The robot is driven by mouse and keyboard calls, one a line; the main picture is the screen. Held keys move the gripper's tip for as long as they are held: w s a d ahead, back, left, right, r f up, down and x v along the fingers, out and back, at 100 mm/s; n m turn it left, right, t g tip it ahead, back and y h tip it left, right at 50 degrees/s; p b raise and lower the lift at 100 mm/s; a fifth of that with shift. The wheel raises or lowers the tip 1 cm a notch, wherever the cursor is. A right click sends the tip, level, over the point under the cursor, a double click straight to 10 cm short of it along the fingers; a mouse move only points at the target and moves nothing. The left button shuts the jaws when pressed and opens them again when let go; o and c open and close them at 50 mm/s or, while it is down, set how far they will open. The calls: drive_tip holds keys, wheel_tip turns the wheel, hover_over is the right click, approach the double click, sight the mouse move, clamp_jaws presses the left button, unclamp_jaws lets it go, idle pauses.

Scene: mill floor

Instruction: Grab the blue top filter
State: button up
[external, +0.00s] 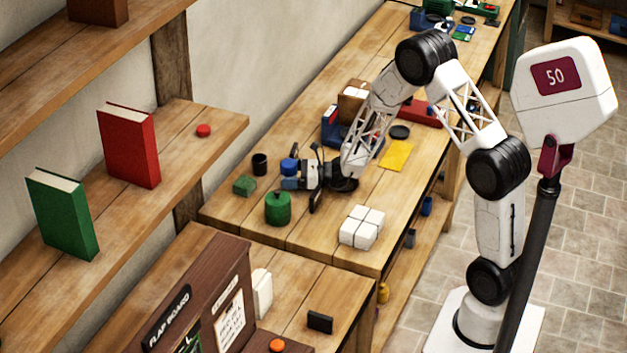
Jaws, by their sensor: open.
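A small round thing with a bright blue top (289,165) stands on the workbench, left of centre; I take it for the blue top filter. A paler blue-grey part shows just below it, partly lost against the gripper. My gripper (304,182) is low over the bench, directly right of the blue top, pointing left. Its dark fingers are open. I cannot tell from this view whether the fingers are around the filter or touching it.
A green canister (278,209), a green block (244,186) and a black cup (259,164) stand close by on the left. White wrapped blocks (362,227) sit to the front right. A yellow sheet (397,155) lies behind. Bench space between the canister and white blocks is clear.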

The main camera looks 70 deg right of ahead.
idle(0.5)
drive_tip(key=c, duration=1.1)
